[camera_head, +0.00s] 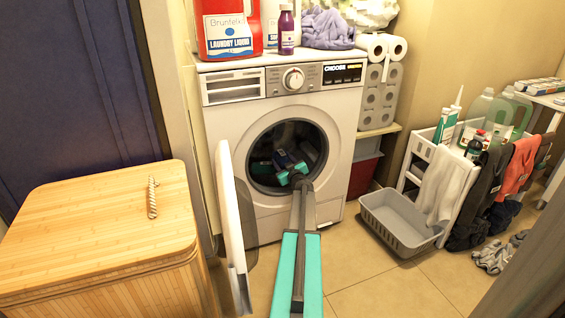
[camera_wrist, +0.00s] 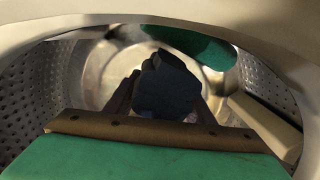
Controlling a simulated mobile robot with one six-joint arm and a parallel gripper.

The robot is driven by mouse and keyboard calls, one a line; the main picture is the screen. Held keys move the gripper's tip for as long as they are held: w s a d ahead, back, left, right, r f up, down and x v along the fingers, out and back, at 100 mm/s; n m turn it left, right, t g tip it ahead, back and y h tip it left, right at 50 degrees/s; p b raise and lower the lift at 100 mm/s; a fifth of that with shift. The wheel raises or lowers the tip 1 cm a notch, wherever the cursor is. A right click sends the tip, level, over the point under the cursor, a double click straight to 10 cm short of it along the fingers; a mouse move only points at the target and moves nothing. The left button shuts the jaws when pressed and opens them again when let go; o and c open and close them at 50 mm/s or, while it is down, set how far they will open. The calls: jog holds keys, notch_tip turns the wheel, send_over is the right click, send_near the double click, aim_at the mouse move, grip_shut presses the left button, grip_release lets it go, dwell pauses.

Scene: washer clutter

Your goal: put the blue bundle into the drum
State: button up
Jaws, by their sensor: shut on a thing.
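The washer (camera_head: 335,190) stands at the back with its door (camera_head: 232,225) swung open to the left. Its round drum (camera_head: 287,133) is dark inside; its perforated metal wall (camera_wrist: 85,80) shows in the wrist view. My gripper (camera_head: 288,168) reaches in through the opening. It is shut on the blue bundle (camera_head: 283,159), which looks dark and folded in the wrist view (camera_wrist: 167,84), between my fingers and inside the drum. Whether the bundle touches the drum floor cannot be told. A greyish-blue item (camera_head: 310,151) also shows in the drum, to the right.
The drum's rim surrounds my arm closely. A bamboo hamper (camera_head: 95,215) stands at the left front. A grey basket (camera_head: 400,222) and a white rack (camera_head: 425,150) with hanging clothes stand at the right. Bare floor (camera_head: 365,270) lies right of my arm.

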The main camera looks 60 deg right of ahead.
jog(key=shift+f+b, duration=0.25)
jog(key=shift+b, duration=0.3)
jog(key=o, duration=1.1)
jog(key=shift+r+p, duration=0.2)
jog(key=shift+p, duration=0.15)
jog(key=r+p, duration=0.1)
jog(key=p, duration=0.1)
jog(key=shift+r+p, duration=0.1)
jog(key=shift+p, duration=0.3)
jog(key=shift+p+v, duration=0.65)
jog(key=shift+v, duration=5.35)
